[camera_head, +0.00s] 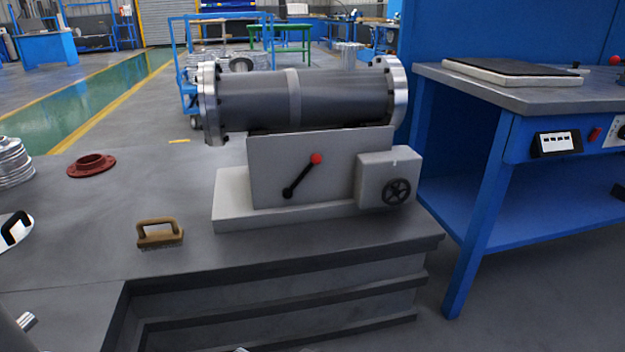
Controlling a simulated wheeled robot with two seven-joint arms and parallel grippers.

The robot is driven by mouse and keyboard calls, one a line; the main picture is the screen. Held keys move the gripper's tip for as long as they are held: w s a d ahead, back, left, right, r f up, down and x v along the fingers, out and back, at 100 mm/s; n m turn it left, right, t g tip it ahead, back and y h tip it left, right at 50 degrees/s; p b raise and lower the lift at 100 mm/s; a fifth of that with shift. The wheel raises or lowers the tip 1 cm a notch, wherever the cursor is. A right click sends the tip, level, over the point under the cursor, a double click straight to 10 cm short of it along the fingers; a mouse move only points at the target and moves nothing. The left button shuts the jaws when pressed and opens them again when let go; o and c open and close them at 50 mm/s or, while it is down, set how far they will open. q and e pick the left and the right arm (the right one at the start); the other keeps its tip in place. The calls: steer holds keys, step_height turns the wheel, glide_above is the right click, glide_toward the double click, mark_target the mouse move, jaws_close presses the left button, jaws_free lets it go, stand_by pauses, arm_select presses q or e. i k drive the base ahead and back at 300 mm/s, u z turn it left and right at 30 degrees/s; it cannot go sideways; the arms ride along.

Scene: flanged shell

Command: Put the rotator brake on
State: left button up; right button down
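The rotator (285,212) is a pale grey block on a plinth on the dark bench. Its brake lever (302,175) is a black bar with a red knob on the front face. The lever slants, with the red knob at the upper right and the black hub at the lower left. The dark grey flanged shell (340,95) lies level on top of the rotator. A metal part at the lower left corner (27,320) may be of my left gripper. Small pale bits at the bottom edge may be my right gripper. Neither shows its fingers clearly, and neither is near the lever.
A gearbox with a black handwheel (397,191) is at the rotator's right end. A brush (159,233) and a red flanged ring (91,165) lie on the bench to the left. A blue workbench (480,215) stands at the right. The space before the lever is clear.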

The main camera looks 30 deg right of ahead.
mark_target(315, 158)
steer(key=z, duration=0.4)
steer(key=i, duration=0.55)
steer(key=z, duration=0.7)
steer(key=i, duration=0.7)
